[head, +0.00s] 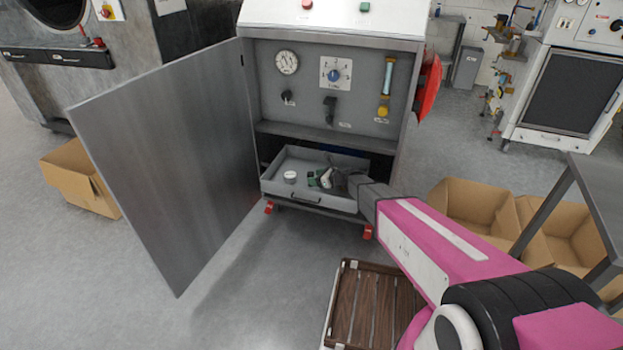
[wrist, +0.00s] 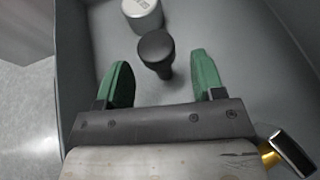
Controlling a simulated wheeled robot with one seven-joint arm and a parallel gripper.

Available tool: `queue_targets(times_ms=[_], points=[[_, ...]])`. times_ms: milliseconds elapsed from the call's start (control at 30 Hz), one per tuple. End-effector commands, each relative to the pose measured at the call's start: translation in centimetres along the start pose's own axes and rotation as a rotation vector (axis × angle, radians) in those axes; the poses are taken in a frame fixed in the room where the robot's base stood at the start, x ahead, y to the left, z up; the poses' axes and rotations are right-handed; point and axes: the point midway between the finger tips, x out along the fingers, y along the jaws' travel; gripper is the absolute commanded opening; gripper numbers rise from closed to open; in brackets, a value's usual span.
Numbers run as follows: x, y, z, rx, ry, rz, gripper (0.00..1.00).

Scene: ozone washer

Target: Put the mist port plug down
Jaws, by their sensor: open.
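A black plug (wrist: 155,52) with a round head and a narrower stem is in a grey drawer (wrist: 228,25) in the wrist view. I take it to be the mist port plug. My gripper (wrist: 162,72) is open, with its green fingers apart on either side of the plug and no visible contact. In the head view my gripper (head: 321,178) is low inside the pulled-out drawer (head: 310,198). I cannot make out the plug clearly there.
A pale round cap (wrist: 142,14) lies beyond the plug; it also shows in the head view (head: 290,176). A brass-and-metal part (wrist: 284,152) is at the wrist view's lower right. The cabinet door (head: 165,155) stands open at left. A gauge panel (head: 325,88) is above the drawer.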

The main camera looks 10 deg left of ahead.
Motion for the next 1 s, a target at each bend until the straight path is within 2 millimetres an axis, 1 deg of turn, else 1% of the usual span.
queue_targets(times_ms=[33,100,300,400,600,1000], points=[[-1.4,0.2,0.1,0.001,0.000,-0.002,0.62],[-2.9,0.2,0.1,0.001,-0.001,-0.001,0.62],[-6.5,0.2,0.1,0.000,0.000,-0.001,0.62],[-7.7,0.1,0.1,0.000,0.000,-0.001,0.62],[-8.8,0.1,0.0,0.000,0.000,0.001,0.62],[-8.8,0.0,0.0,0.000,0.000,0.001,0.62]])
